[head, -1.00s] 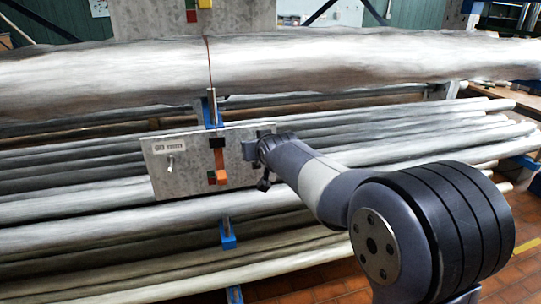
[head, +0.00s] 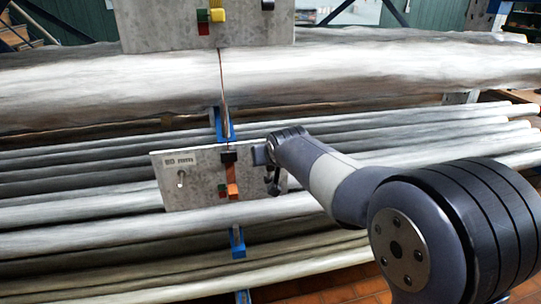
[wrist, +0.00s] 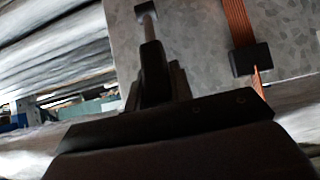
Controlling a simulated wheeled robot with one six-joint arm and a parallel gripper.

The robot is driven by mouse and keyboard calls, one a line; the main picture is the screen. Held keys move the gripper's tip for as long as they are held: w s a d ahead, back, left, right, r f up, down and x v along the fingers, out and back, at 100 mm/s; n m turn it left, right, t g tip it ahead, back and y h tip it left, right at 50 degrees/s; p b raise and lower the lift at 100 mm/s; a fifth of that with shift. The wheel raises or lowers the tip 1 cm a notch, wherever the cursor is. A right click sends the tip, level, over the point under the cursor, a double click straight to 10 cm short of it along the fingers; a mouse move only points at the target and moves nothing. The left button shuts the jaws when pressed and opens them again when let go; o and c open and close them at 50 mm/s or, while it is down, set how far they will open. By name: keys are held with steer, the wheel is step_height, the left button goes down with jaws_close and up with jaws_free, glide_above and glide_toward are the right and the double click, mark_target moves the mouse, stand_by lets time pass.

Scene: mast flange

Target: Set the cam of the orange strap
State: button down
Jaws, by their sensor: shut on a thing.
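The orange strap (head: 231,171) runs down the lower grey plate (head: 200,190) from a black guide (head: 228,156). An orange block (head: 233,190), possibly the cam, sits at its lower end beside a small green and red marker (head: 223,191). My gripper (head: 263,156) is at the plate's right side, to the right of the strap. In the wrist view, the strap (wrist: 238,22) and black guide (wrist: 252,59) lie right of my gripper (wrist: 153,57). My gripper is shut on a slim metal rod (wrist: 149,27) near the plate. The fingers hide most of the grip.
An upper plate (head: 160,30) carries red, green and yellow blocks (head: 215,16). A large pale log (head: 100,90) lies between the plates. Several long poles (head: 80,215) lie behind the lower plate. A silver peg (head: 181,179) stands out at its left.

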steer(key=shift+f, duration=0.2)
steer(key=c, duration=1.2)
jaws_free()
steer(key=shift+s+r, duration=0.1)
steer(key=shift+r, duration=0.05)
steer(key=shift+c, duration=0.2)
steer(key=b+v, duration=0.2)
steer(key=v, duration=0.8)
steer(key=shift+s+r+b, duration=0.25)
steer(key=shift+s+b, duration=0.05)
steer(key=shift+s, duration=0.05)
steer(key=shift+d, duration=0.1)
